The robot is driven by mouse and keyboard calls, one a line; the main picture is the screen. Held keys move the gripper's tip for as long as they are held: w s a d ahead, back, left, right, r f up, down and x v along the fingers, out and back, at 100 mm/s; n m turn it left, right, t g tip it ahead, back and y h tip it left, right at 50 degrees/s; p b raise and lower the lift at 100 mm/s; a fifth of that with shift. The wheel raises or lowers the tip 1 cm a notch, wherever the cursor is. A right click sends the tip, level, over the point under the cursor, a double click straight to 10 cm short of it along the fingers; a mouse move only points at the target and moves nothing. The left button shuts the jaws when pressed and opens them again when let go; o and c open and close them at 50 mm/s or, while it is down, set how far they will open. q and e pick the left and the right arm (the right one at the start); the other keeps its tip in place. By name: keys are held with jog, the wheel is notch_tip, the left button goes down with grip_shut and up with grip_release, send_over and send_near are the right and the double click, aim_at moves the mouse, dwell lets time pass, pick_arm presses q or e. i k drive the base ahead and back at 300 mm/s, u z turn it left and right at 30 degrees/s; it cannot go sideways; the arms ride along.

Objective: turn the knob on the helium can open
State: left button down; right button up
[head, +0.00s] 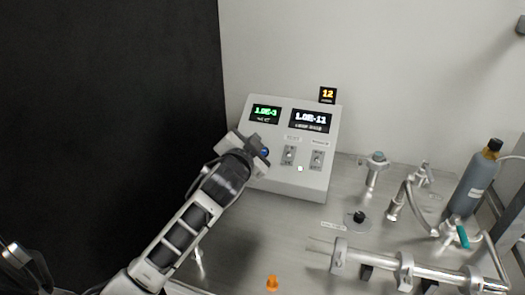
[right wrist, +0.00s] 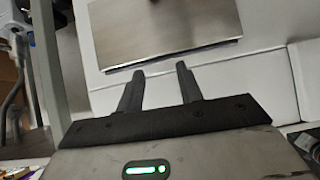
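A grey-blue can (head: 470,187), which looks like the helium can, stands upright at the right of the bench in the head view. It has a dark and amber top (head: 493,147); whether this is its knob is too small to tell. My left gripper (head: 262,153) is at the left front of the control box, far left of the can. It is beside a small blue knob or button (head: 265,152); I cannot tell whether it touches it. My right gripper (right wrist: 158,75) is open and empty in the right wrist view. It is not in the head view.
The control box (head: 316,182) has two lit displays and two switches. Metal pipework (head: 380,265) with a teal handle (head: 462,236) lies in front of the can. A black knob (head: 359,216) and an orange cone (head: 272,284) are on the bench. A metal plate (right wrist: 165,28) shows beyond my right fingers.

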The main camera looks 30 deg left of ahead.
aim_at(494, 144)
jog(key=k, duration=1)
